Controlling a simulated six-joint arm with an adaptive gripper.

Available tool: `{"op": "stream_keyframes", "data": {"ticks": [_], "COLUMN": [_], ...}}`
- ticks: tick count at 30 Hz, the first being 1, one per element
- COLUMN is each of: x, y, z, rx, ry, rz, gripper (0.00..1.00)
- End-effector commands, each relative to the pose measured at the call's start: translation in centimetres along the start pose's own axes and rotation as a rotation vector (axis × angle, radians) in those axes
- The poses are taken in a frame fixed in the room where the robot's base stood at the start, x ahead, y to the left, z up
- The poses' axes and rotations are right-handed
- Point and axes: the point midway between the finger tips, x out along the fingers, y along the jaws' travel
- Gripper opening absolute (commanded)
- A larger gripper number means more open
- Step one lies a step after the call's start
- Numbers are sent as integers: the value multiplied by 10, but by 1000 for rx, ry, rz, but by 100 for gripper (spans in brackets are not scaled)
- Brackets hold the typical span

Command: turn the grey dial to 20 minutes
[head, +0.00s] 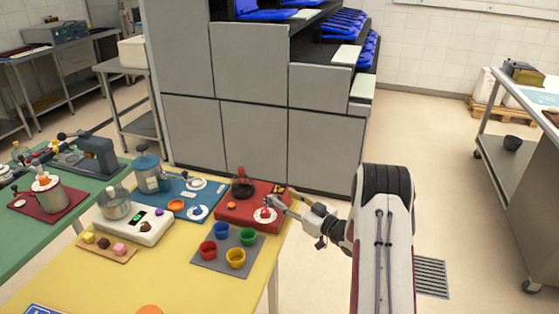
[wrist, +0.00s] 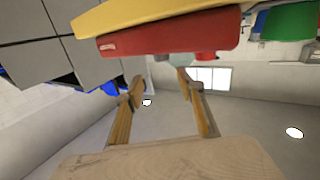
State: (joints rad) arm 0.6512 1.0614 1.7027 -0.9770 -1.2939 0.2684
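My gripper (head: 272,202) is at the red unit (head: 236,218) on the yellow table, close to a white round dial face (head: 271,218) with a red knob. In the wrist view my gripper (wrist: 159,76) has its two fingers well apart with nothing between them. The red unit (wrist: 170,38) shows there beyond the fingertips, upside down. I cannot tell whether the fingers touch the dial. Which dial is grey is too small to tell.
Red, blue, green and yellow cups (head: 236,257) stand on a grey mat close in front of the red unit. A white scale (head: 150,228) with a pot is to the left. Grey cabinets (head: 255,140) rise behind the table.

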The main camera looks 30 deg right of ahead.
Motion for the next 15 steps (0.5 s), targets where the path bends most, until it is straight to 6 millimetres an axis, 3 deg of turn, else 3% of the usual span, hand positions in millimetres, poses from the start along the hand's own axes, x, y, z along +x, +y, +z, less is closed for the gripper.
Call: {"op": "stream_keyframes", "data": {"ticks": [15], "x": [13], "y": [4], "z": [-40], "rx": [-56], "ry": [-85], "rz": [67], "gripper": [39]}}
